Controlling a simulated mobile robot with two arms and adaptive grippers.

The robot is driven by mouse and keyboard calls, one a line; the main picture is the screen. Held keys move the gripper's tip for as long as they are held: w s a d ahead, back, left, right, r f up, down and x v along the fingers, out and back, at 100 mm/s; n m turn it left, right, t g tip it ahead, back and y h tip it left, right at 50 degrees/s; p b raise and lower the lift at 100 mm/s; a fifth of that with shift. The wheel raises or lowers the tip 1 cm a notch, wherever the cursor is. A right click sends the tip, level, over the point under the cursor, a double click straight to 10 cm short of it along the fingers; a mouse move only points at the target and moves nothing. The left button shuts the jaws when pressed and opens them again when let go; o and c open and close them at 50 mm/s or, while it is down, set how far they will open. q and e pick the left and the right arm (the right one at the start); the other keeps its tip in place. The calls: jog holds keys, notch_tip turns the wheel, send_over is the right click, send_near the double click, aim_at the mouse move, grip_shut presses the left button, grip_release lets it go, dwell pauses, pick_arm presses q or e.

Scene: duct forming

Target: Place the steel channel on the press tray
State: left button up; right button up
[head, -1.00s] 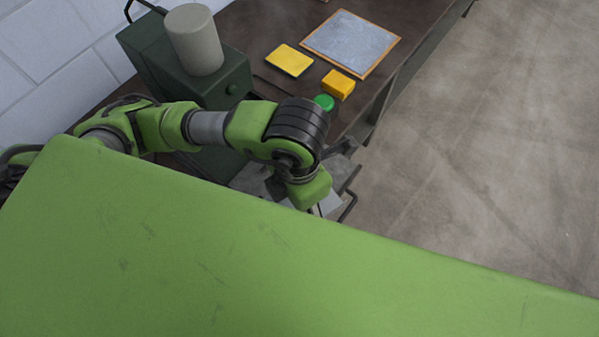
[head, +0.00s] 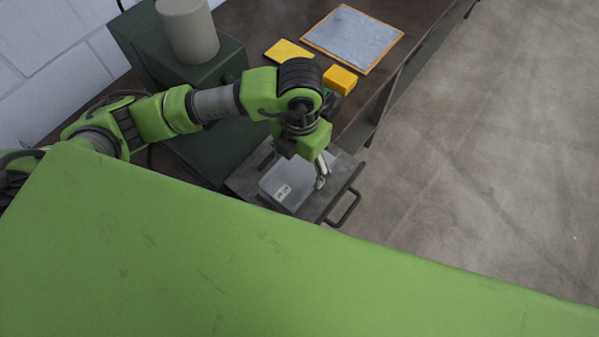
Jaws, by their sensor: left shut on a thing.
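The steel channel (head: 283,183) is a light grey piece with a small white label, in the middle of the head view. It lies over the dark grey press tray (head: 339,178), which has a black bar handle at its front right. My left gripper (head: 321,178) points down at the channel's right side and is shut on it. The gripper and wrist hide part of the channel. I cannot tell whether the channel rests on the tray or is held just above it. My right gripper is not in view.
A dark green press body (head: 182,72) with a beige cylinder (head: 188,32) stands behind my left arm. On the dark bench are a yellow pad (head: 289,50), a yellow-orange block (head: 341,79) and a wood-edged grey panel (head: 353,38). Open floor lies right.

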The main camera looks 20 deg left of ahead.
aim_at(300, 167)
pick_arm(q)
jog(key=shift+w+a+f, duration=0.15)
jog(key=shift+w+f, duration=0.25)
jog(key=shift+f, duration=0.1)
jog(key=f, duration=0.1)
jog(key=f+b, duration=0.2)
jog(key=shift+w+a+f, duration=0.1)
jog(key=shift+w+f, duration=0.15)
jog(key=shift+f, duration=0.15)
jog(key=shift+r, duration=0.1)
jog(key=shift+f+b, duration=0.2)
jog(key=shift+b, duration=0.15)
jog(key=o, duration=1.2)
jog(key=shift+c, duration=0.2)
